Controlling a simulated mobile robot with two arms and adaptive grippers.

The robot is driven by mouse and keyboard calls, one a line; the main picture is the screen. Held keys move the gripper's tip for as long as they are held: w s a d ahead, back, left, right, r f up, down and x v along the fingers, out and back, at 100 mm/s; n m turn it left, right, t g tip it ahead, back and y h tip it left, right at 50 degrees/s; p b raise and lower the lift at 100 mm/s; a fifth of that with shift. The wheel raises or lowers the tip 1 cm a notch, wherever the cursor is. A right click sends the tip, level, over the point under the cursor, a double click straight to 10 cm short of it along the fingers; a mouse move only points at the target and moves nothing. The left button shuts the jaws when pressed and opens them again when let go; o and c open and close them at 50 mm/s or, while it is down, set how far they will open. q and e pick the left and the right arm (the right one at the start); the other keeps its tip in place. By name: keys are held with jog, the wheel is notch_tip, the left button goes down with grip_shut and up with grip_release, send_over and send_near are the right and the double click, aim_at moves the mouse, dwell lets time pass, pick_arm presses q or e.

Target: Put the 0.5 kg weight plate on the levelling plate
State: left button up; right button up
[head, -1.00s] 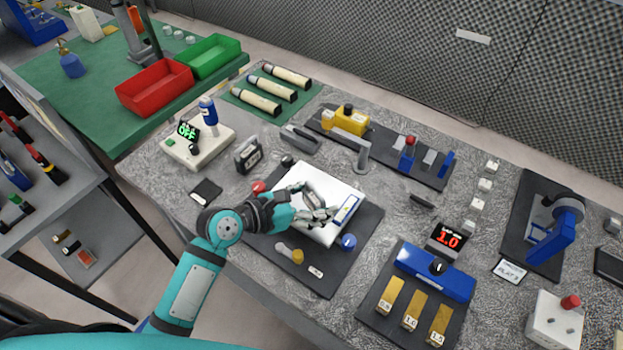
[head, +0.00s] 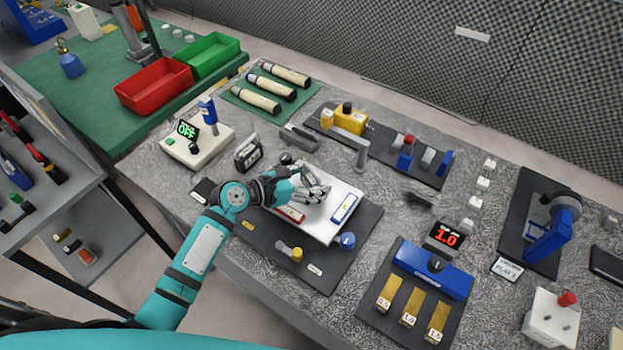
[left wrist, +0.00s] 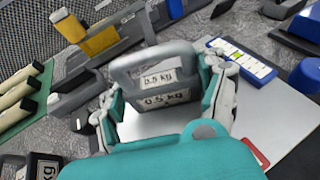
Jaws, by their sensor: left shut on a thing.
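The levelling plate (head: 338,231) is a white square on a black mat. A blue-framed spirit level (head: 345,208) lies along its right side and a red-framed one (head: 291,214) at its near side. My left gripper (head: 318,192) is over the plate's far part. In the left wrist view (left wrist: 162,100) its fingers are shut on the grey 0.5 kg weight plate (left wrist: 158,75), with two labels facing the camera. The weight is mostly hidden by the hand in the head view. I cannot tell whether it touches the white surface. My right gripper is out of view.
Another dark weight (head: 248,152) stands left of the hand. Blue (head: 347,241) and yellow (head: 297,255) knobs sit by the plate. A metal post (head: 362,154) and a rail with a yellow block (head: 350,119) are behind. A blue block with brass strips (head: 433,272) is at right.

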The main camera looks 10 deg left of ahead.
pick_arm(q)
jog(key=o, duration=1.7)
jog(key=shift+r, duration=0.1)
jog(key=v, duration=0.5)
jog(key=b+v, duration=0.1)
jog(key=v, duration=0.4)
jog(key=shift+s+a, duration=0.2)
jog(key=shift+s, duration=0.1)
jog(key=shift+s+a+r, duration=0.3)
jog(key=shift+s+a, duration=0.1)
jog(key=shift+s, duration=0.05)
